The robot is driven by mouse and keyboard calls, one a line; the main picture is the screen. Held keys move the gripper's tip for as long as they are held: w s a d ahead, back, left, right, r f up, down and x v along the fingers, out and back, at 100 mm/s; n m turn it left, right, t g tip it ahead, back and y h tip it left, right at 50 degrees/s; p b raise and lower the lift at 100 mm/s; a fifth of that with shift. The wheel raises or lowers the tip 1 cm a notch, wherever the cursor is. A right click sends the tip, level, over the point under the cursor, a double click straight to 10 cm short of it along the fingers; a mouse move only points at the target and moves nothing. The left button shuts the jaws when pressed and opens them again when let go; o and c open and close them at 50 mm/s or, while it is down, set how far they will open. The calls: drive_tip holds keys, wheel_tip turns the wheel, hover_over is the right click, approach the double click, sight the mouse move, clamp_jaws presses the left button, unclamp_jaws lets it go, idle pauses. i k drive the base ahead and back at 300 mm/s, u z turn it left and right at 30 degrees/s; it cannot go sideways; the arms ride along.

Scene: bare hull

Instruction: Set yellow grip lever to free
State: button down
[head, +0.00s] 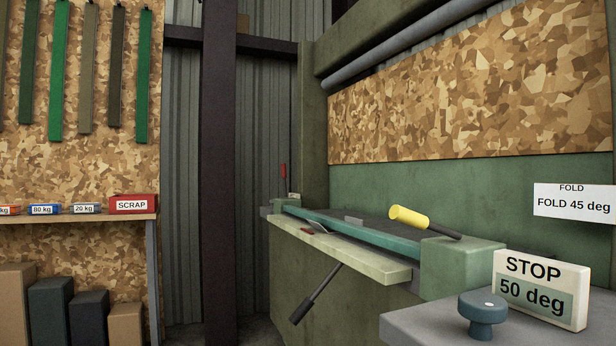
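The yellow grip lever (410,217) is in the head view, right of centre, on top of the green folding machine (470,265). Its thick yellow grip points up and to the left, and a dark rod runs from it down to the right to the machine's end block. The lever lies at a shallow slant. No label for a free position can be read near it. My gripper is not in this view.
A dark-handled lever (317,294) hangs below the machine's front apron (345,250). A red-handled lever (283,176) stands at the far end. At front right are a blue-grey knob (482,314) and a "STOP 50 deg" sign (541,288). A shelf (80,218) with labelled blocks is left.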

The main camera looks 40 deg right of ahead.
sight(398, 214)
drive_tip(key=z, duration=0.9)
drive_tip(key=i, duration=1)
drive_tip(key=k, duration=1.65)
drive_tip(key=u, duration=0.5)
drive_tip(key=i, duration=0.85)
drive_tip(key=z, duration=1.5)
